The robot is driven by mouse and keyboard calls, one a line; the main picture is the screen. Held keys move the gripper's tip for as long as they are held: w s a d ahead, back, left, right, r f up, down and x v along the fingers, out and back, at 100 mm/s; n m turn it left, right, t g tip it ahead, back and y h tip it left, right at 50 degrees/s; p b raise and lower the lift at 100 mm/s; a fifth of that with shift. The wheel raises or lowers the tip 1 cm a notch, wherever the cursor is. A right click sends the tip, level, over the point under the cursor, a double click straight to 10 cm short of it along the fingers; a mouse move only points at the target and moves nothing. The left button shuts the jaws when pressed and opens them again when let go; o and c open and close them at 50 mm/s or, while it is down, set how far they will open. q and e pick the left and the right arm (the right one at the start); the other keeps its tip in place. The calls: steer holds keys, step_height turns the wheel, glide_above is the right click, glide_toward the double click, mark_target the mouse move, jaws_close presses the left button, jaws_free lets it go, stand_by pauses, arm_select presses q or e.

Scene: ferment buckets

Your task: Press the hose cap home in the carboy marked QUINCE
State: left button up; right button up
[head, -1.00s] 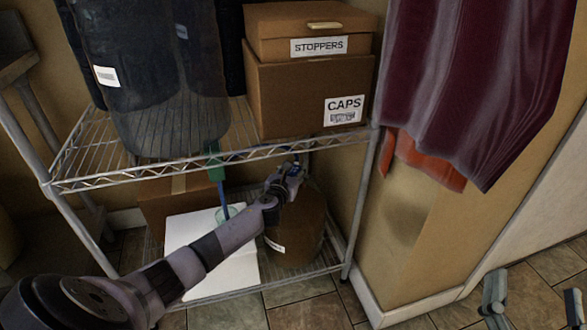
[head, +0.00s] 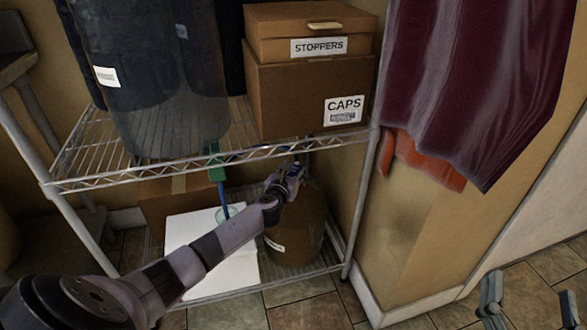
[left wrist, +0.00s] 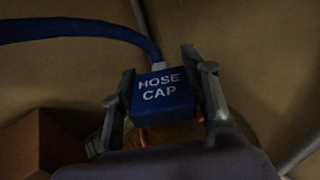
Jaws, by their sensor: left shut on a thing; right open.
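The blue hose cap (left wrist: 161,92), printed HOSE CAP, is between the fingers of my left gripper (left wrist: 162,98), which is shut on it. A brown carboy (head: 300,228) stands on the lower shelf, directly below my left gripper (head: 292,173) in the head view. Its small white label (head: 274,245) is too small to read. An amber rim (left wrist: 183,132) shows just under the cap in the left wrist view. I cannot tell how deep the cap sits, as the fingers and wrist hide the join. My right gripper (head: 531,298) is open and empty at the bottom right.
A blue hose (left wrist: 80,32) runs left from the cap. The wire upper shelf (head: 270,152) lies close above my left gripper, bearing STOPPERS (head: 322,75) and CAPS (head: 290,98) boxes and a dark vessel (head: 150,85).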

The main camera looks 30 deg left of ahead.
arm_select(q)
steer(key=shift+f, duration=0.15)
steer(key=o, duration=1.3)
steer(key=shift+s, duration=0.1)
steer(key=v, duration=1.1)
steer(key=shift+s+d, duration=0.15)
steer(key=shift+s, duration=0.2)
